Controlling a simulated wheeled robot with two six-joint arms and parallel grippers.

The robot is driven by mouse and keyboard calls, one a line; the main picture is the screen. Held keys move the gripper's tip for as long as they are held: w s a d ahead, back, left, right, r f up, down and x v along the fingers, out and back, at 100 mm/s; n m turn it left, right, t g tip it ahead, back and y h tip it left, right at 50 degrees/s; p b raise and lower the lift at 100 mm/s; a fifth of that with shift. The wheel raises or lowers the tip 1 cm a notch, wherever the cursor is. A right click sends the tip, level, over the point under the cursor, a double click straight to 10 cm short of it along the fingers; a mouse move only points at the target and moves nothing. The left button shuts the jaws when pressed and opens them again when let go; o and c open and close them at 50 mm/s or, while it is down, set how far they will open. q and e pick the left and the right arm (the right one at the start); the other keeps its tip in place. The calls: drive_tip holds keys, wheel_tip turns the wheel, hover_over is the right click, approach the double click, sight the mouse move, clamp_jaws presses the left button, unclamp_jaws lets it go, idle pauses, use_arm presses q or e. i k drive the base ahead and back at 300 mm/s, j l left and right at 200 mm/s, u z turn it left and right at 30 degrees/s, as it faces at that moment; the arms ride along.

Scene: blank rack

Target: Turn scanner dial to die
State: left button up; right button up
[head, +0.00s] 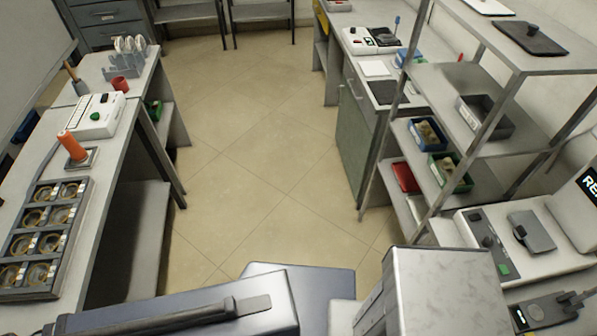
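A white bench machine (462,228) stands at the right, with a dark control strip, a green button (503,268) and a grey plate (531,231) on top. I cannot tell which of these is the scanner, and no dial setting is readable. Neither gripper is in view.
The left bench holds a tray of rings (42,235), an orange-handled tool (73,146) and a white box with a green button (95,116). A shelf rack (467,80) with bins stands at the right. The floor (262,150) between is clear.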

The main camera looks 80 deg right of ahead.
sight(487, 241)
drive_tip(key=z, duration=0.55)
drive_tip(key=j+z, duration=0.15)
drive_tip(key=z, duration=1)
drive_tip(key=j+z, duration=0.1)
drive_tip(key=z, duration=1.05)
drive_tip(key=k+z, duration=0.1)
drive_tip(key=z, duration=0.5)
drive_tip(key=j+z, duration=0.1)
drive_tip(key=z, duration=0.45)
drive_tip(key=k+z, duration=0.1)
drive_tip(key=z, duration=0.45)
